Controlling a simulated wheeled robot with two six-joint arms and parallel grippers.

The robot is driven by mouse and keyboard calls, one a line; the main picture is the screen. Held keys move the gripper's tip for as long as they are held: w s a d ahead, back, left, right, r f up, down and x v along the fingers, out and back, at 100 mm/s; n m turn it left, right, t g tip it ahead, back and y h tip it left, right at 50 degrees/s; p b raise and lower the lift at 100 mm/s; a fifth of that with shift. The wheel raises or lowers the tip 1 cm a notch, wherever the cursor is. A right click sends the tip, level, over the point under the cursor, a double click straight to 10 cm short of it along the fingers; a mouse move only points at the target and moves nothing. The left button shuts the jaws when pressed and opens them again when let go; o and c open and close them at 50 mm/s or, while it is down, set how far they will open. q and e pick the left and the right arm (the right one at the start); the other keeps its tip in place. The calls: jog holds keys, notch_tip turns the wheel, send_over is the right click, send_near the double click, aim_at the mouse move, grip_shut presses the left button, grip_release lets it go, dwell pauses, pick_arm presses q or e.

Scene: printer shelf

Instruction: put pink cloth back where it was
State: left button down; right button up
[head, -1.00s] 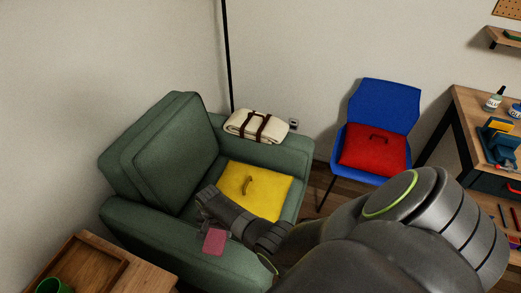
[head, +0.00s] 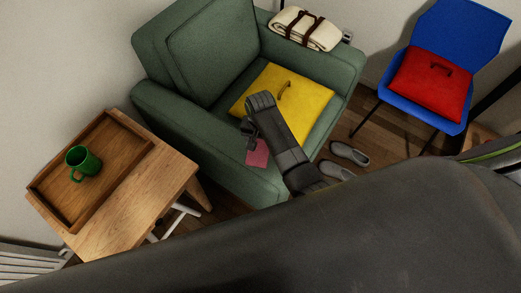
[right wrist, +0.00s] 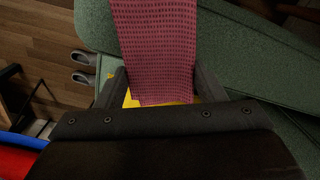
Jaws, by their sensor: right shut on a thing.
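The pink cloth (head: 257,153) hangs from my right gripper (head: 247,129) in the head view, in front of the green armchair's near armrest. In the right wrist view the cloth (right wrist: 155,50) is a waffle-textured strip between the fingers of my right gripper (right wrist: 160,90), which is shut on it. The green armchair (head: 200,125) has a yellow cushion (head: 305,95) on its seat. My left gripper is not in view.
A wooden side table (head: 165,190) at the left bears a wooden tray (head: 120,165) with a green mug (head: 82,163). A rolled cream blanket (head: 305,28) lies on the far armrest. A blue chair (head: 455,45) holds a red cushion (head: 430,82). Grey shoes (head: 350,153) lie on the floor.

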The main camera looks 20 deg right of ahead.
aim_at(261, 149)
notch_tip(261, 149, down, 5)
jog(key=shift+r+b, duration=0.1)
jog(key=shift+b, duration=0.3)
jog(key=shift+f, duration=0.2)
jog(key=shift+f, duration=0.15)
jog(key=o, duration=1)
jog(key=shift+o, duration=0.2)
notch_tip(261, 149, up, 12)
jog(key=shift+r+p, duration=0.15)
jog(key=shift+p, duration=0.8)
